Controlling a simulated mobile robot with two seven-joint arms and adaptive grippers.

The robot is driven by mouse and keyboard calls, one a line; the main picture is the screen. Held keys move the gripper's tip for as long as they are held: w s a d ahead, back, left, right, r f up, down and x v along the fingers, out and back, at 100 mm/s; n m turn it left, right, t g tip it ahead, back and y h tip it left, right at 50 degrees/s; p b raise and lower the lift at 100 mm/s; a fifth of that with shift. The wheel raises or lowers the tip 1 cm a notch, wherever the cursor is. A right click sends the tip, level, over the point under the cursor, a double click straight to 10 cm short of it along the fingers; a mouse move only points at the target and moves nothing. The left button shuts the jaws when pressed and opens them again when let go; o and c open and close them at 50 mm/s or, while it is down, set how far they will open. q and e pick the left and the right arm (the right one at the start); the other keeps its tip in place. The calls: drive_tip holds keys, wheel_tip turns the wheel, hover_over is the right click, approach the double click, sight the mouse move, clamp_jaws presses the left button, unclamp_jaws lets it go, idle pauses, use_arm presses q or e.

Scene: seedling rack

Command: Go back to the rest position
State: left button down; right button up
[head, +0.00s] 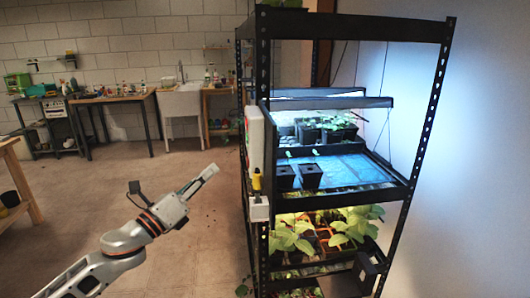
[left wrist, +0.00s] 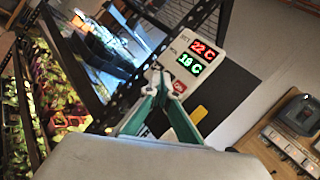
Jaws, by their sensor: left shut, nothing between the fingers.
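My left gripper (head: 208,172) is in the open space left of the seedling rack in the head view, pointing up and right toward it without touching. Its green-edged fingers (left wrist: 158,80) are shut and empty in the left wrist view. The black metal rack (head: 258,150) holds lit shelves. A white controller box (head: 254,136) hangs on its left side; in the left wrist view its display (left wrist: 192,55) reads 22 C in red and 19 C in green. My right gripper is not in view.
Two black pots (head: 310,176) stand on the blue-lit middle shelf (head: 350,170). Leafy seedlings (head: 350,225) fill the lower shelf. A yellow-and-black object (head: 256,183) sits at the rack's left post. The floor (head: 150,190) left of the rack is clear. Benches and a sink (head: 181,103) stand along the back wall.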

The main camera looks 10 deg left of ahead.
use_arm(q)
drive_tip(key=s+d+f+n+g+y, duration=0.1)
drive_tip(key=s+f+n+y, duration=0.25)
drive_tip(key=f+n, duration=0.65)
drive_tip(key=s+d+f+n+g+y, duration=0.15)
drive_tip(key=s+f+n, duration=0.4)
drive_tip(key=f, duration=0.95)
drive_tip(key=s+f+n+g+y, duration=0.2)
drive_tip(key=s+f+n+g, duration=0.3)
drive_tip(key=s+f+n, duration=1)
drive_tip(key=s+f, duration=0.6)
drive_tip(key=shift+s+a+y, duration=0.15)
drive_tip(key=shift+s+y, duration=0.15)
drive_tip(key=shift+y, duration=0.1)
